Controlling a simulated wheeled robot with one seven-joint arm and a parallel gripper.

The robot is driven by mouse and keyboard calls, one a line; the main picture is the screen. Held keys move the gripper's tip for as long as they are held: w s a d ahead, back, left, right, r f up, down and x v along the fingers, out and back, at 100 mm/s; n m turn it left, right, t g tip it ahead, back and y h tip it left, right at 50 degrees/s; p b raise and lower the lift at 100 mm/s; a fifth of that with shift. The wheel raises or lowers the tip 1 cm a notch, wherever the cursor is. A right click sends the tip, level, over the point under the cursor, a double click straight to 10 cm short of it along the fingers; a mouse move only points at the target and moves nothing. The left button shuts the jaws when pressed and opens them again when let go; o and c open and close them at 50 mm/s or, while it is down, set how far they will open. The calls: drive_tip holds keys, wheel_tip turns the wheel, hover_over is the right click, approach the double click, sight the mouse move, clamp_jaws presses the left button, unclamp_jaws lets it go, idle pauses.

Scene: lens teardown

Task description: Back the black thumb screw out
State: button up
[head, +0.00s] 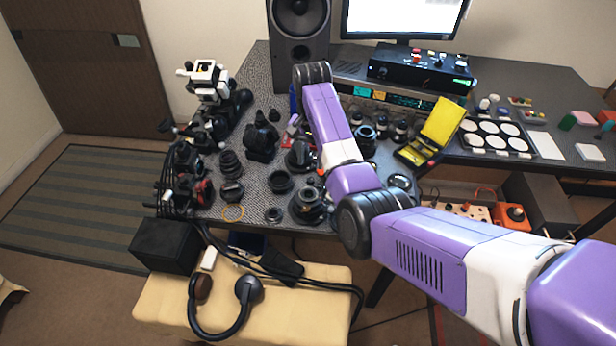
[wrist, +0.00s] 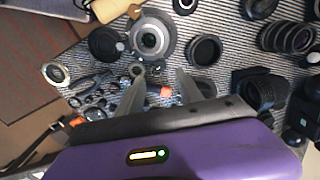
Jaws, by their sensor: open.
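My gripper (wrist: 160,75) is open in the wrist view, its two grey fingers apart, pointing towards a camera lens. The lens (wrist: 150,38) has a silver ring and a dark centre and lies on the striped mat just beyond the fingertips. Small dark and metallic parts lie between the fingertips and the lens; I cannot tell for sure which is the black thumb screw. A small orange-red piece (wrist: 165,91) shows between the fingers. Nothing is clearly held. In the head view my arm hides most of the gripper; a black lens (head: 308,203) stands near the table's front edge.
Black rings (wrist: 203,50) and lens barrels (wrist: 286,38) crowd the mat around the fingers. In the head view a yellow open case (head: 440,122) and a white-disc tray (head: 495,137) stand right. A speaker (head: 299,28) stands behind. A padded bench (head: 165,300) is in front.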

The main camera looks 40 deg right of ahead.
sight(311, 180)
wheel_tip(311, 180, down, 8)
drive_tip(key=shift+r, duration=0.25)
clamp_jaws()
